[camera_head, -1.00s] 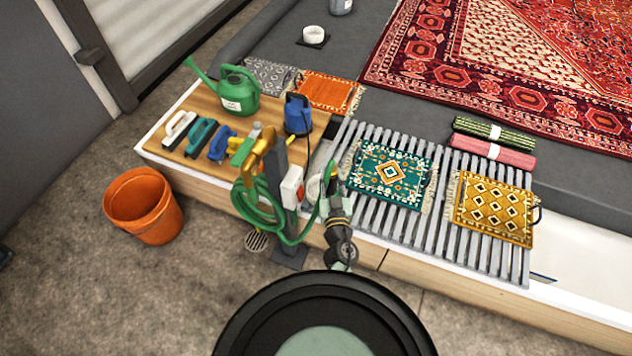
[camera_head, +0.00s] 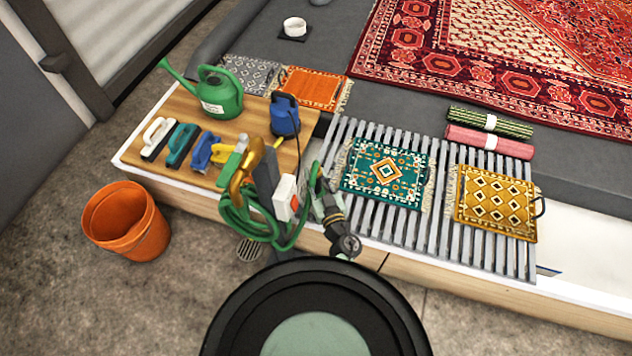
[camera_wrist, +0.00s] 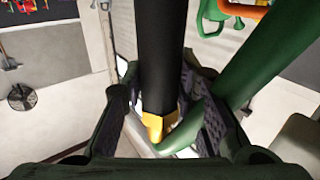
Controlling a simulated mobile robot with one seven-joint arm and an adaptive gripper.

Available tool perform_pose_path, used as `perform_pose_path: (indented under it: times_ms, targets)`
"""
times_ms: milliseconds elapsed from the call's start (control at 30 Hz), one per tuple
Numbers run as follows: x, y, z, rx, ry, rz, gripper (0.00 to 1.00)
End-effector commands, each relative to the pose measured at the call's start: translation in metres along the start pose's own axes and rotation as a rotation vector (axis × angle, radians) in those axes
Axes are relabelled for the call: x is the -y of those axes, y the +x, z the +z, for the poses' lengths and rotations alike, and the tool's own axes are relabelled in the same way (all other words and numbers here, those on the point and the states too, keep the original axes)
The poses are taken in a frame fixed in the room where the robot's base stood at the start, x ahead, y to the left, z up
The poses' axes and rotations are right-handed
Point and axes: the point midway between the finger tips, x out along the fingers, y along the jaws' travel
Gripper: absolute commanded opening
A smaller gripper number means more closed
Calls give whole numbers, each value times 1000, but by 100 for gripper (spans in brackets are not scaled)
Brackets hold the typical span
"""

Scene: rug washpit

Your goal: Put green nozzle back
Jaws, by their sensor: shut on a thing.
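My gripper (camera_wrist: 165,115) is shut around a black handle with a yellow collar at its lower end. This appears to be the grip of the green nozzle (camera_wrist: 160,60); a green part with an orange trigger-like loop shows at the top right of the wrist view. A green hose (camera_wrist: 268,62) runs beside the right finger. In the head view, my gripper (camera_head: 322,192) is just right of the grey post (camera_head: 266,172), apart from its white box (camera_head: 285,197). A brass-coloured hook (camera_head: 243,172) is on the post, with green hose loops hanging below. The nozzle is small and partly hidden there.
Brushes (camera_head: 181,144), a green watering can (camera_head: 218,95) and a blue pump (camera_head: 285,116) stand on the wooden board left of and behind the post. A slatted rack (camera_head: 436,225) with small rugs lies right. An orange bucket (camera_head: 125,222) stands on the floor.

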Motion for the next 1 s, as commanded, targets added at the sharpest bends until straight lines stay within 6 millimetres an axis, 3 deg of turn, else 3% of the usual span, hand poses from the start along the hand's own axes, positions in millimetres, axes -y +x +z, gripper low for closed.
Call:
perform_pose_path:
  times_ms: [100,500,533,833,1000]
  targets:
    - [-1,1,13,-3,0,1,0]
    - [0,1,18,-3,0,-1,0]
    - [0,0,19,-1,0,0,27]
    - [0,0,18,-1,0,0,47]
    - [0,0,18,-1,0,0,47]
